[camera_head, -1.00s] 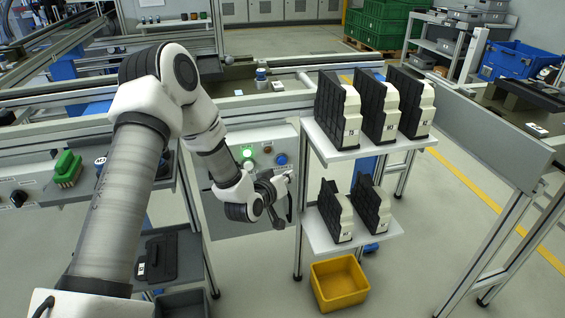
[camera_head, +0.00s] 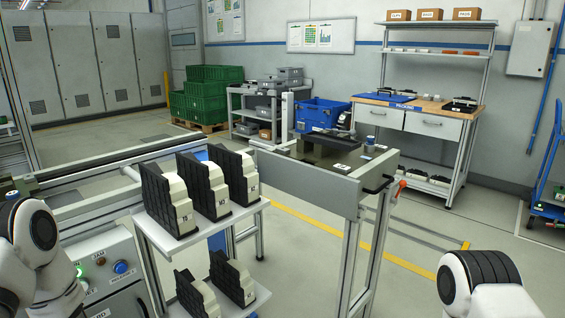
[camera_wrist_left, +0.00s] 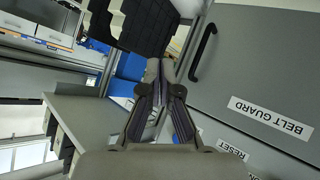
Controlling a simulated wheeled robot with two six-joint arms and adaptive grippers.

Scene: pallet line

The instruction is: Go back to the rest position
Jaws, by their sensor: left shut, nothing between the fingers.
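My left gripper (camera_wrist_left: 160,85) shows in the left wrist view with its fingers together and nothing between them. It is in front of a grey panel labelled BELT GUARD (camera_wrist_left: 265,95), with a black handle beside it. A dark ribbed part (camera_wrist_left: 130,25) is just beyond the fingertips. In the head view only links of my left arm show at the left edge; its gripper is outside the picture. A rounded link of my right arm shows at the lower right; my right gripper is not in view.
A two-level rack (camera_head: 208,236) holds several black-and-white parts near my left arm. The control box (camera_head: 95,262) with green and blue buttons stands left of it. A rail table (camera_head: 310,180) stands right of the rack. The floor at the right is open.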

